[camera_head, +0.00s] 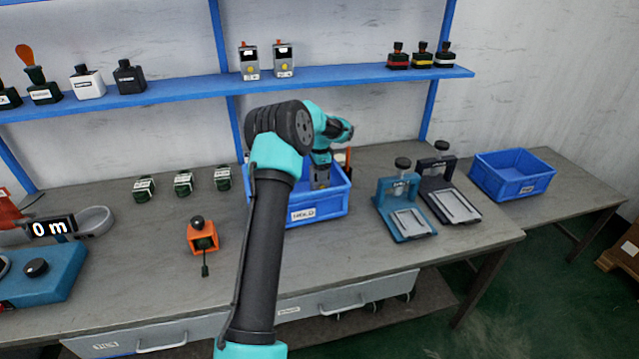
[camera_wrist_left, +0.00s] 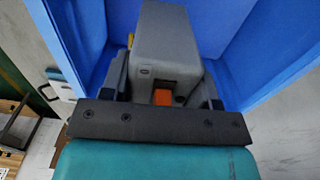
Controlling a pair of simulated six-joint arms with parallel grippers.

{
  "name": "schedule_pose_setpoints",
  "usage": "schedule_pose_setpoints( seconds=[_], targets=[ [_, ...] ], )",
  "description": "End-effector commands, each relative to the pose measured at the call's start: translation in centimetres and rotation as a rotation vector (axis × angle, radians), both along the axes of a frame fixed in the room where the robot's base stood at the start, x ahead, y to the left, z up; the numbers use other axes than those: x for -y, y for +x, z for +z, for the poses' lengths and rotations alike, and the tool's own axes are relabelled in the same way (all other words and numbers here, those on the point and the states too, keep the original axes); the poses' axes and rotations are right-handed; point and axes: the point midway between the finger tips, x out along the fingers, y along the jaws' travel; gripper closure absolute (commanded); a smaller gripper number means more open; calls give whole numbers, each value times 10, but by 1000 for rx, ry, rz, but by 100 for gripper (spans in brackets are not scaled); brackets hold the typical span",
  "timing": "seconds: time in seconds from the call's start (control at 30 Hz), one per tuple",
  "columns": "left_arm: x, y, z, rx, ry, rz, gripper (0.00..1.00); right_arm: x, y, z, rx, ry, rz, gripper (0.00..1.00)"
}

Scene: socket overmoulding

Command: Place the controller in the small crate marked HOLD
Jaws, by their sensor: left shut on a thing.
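The controller, a grey boxy unit, is in my left gripper (camera_head: 321,160). Its lower part (camera_head: 320,180) shows in the head view, inside the outline of a small blue crate (camera_head: 325,208). Whether the controller touches the crate floor is hidden. My right gripper is not in view.
Another blue crate (camera_head: 512,175) stands on a side table at right. Two press-like fixtures (camera_head: 403,205) stand right of the near crate. An orange holder (camera_head: 203,238) and several small dark green items (camera_head: 184,183) lie left. A blue shelf (camera_head: 190,88) runs behind.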

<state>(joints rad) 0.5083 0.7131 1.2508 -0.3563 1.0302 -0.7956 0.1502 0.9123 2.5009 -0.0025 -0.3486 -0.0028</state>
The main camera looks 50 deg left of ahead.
Motion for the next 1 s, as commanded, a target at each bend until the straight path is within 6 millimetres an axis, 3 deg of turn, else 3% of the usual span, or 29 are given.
schedule_pose_setpoints(
  seconds=[0.4, 0.83, 0.87, 1.0],
  targets=[
    [0, 0, -48, -2, 0, 0, 76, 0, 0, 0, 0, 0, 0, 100],
    [0, 0, -53, 0, 0, 0, 76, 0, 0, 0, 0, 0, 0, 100],
    [0, 0, -52, 0, 0, 0, 42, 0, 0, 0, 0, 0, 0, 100],
    [0, 0, -52, -1, 0, 0, 29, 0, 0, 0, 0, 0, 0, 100]
  ],
)
